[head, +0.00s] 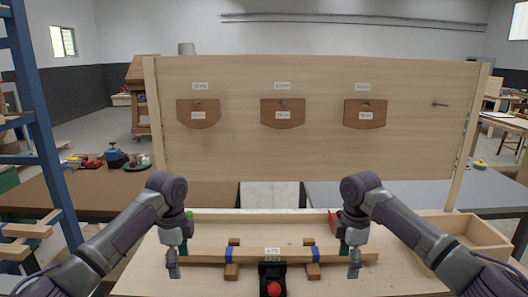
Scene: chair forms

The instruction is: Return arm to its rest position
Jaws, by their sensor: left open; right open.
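My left gripper (174,268) points down at the left end of a long light wooden bar (205,257) on the workbench. It is open. My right gripper (354,268) points down near the right part of the same bar and is also open. I cannot tell whether either gripper touches the bar. Both arms come in from the lower corners and bend down at the wrist. Three brown wooden forms, left (198,115), middle (282,114) and right (364,114), hang on an upright wooden panel (320,155) with small labels.
A black box with a red button (274,289) stands at the front centre. An open wooden tray (474,229) is at the right. A peg (440,104) on the panel is bare. A blue ladder rack (35,110) stands left.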

